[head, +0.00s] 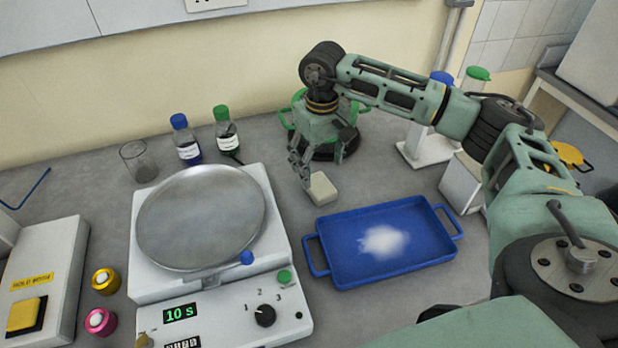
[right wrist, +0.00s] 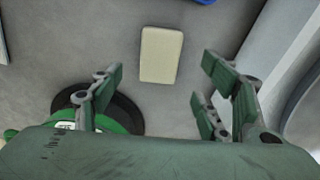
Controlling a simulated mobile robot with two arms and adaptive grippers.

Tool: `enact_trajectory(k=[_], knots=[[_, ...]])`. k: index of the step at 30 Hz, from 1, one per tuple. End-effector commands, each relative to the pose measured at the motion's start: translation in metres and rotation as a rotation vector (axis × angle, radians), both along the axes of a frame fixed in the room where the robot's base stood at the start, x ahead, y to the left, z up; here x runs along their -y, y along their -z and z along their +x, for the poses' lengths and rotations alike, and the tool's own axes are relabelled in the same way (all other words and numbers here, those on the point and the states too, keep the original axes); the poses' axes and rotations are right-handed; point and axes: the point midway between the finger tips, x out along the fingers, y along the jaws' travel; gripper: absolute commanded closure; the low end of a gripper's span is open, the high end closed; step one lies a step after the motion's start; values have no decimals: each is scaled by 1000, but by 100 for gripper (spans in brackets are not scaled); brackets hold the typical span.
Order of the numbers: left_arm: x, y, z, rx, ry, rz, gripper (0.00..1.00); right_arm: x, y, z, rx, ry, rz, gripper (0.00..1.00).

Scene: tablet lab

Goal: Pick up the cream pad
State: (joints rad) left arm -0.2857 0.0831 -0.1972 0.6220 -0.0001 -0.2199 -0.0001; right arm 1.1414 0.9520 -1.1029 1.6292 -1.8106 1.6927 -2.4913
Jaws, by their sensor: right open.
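The cream pad (head: 322,188) is a small pale block on the grey bench, just left of the blue tray in the head view. In the right wrist view the pad (right wrist: 161,54) lies ahead of the fingers, roughly between their lines. My right gripper (head: 318,172) points down above and behind the pad in the head view. Its fingers are spread wide and empty in the right wrist view (right wrist: 160,88). The pad's surface is not covered by the fingers in the wrist view. My left gripper is not in view.
The blue tray (head: 328,262) holds white powder. A scale with a round metal plate (head: 200,215) stands left. A green-handled item with a black base (head: 352,148) is close behind my right gripper. Bottles (head: 186,138) and a glass beaker (head: 138,160) stand by the wall.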

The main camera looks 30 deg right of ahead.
Motion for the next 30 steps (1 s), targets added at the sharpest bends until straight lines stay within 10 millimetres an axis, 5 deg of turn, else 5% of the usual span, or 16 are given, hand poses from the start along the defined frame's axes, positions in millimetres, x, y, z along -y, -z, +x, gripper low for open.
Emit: enact_trajectory(k=[3,7,15,20,24,30], knots=[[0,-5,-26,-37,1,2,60,0,13,-1,-4,0,-1,31],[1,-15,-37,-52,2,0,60,0,27,0,-5,2,-1,31],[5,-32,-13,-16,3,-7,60,0,64,2,-2,1,1,31],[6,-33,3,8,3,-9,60,0,69,2,0,1,0,31],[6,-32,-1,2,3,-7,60,0,69,2,0,1,1,33],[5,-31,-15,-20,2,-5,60,0,69,2,0,1,1,50]])
